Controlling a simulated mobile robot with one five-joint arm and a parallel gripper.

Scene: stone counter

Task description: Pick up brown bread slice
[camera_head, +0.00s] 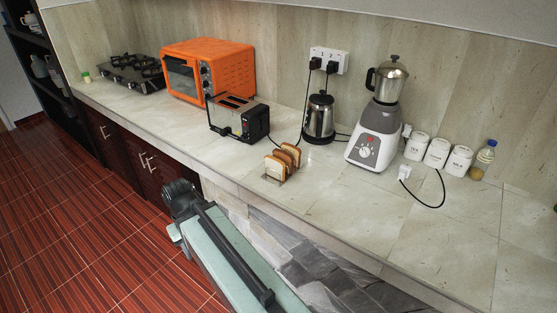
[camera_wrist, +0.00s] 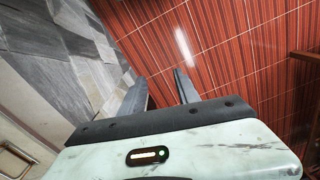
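Several bread slices stand upright in a small rack near the counter's front edge in the head view. The front slice (camera_head: 275,167) looks pale with a brown crust, and a browner slice (camera_head: 291,151) stands behind it. The slices partly hide one another. My gripper (camera_wrist: 160,73) shows in the wrist view with its two dark fingers apart and nothing between them. It points toward the red floor, away from the bread. In the head view my arm is in front of the counter, below and left of the bread. No bread shows in the wrist view.
A black toaster (camera_head: 239,118) stands left of the bread, a kettle (camera_head: 319,119) behind it, and a blender (camera_head: 377,130) to the right. An orange oven (camera_head: 209,70), a stove (camera_head: 133,73) and white canisters (camera_head: 437,152) stand farther off. The right front counter is clear.

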